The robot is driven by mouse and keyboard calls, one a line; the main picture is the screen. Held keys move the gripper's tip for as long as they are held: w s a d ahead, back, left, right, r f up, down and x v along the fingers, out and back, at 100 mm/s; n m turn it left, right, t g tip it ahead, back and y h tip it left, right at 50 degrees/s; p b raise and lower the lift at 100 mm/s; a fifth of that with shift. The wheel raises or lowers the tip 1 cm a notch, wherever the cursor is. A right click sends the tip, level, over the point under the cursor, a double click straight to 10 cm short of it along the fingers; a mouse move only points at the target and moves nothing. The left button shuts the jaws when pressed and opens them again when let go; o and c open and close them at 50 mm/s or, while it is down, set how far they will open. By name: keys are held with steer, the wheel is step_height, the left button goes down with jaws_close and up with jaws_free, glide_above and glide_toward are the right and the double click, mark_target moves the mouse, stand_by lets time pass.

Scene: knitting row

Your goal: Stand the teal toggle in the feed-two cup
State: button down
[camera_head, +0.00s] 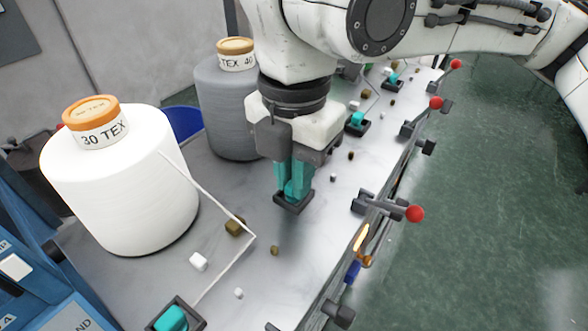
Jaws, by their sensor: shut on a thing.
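My gripper (293,182) points down over the metal bench, its fingers shut on the teal toggle (294,190). The toggle shows low between the fingertips, at a small dark square cup (293,205). The fingers hide much of the toggle, and I cannot tell whether it touches the cup floor or is fully upright. No label shows on this cup. Other dark cups with teal pieces stand at the front (172,318) and further back along the row (357,122).
A white yarn cone (118,185) and a grey one (228,110) stand left of my gripper. A pale thread (215,207) runs to the bench. Small white and brown cubes lie about. Red-knobbed levers (413,213) line the right edge, beyond which is green floor (490,210).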

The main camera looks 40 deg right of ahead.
steer(key=c, duration=1)
jaws_free()
steer(key=shift+c, duration=0.2)
step_height(320, 180, up, 11)
steer(key=shift+f, duration=0.1)
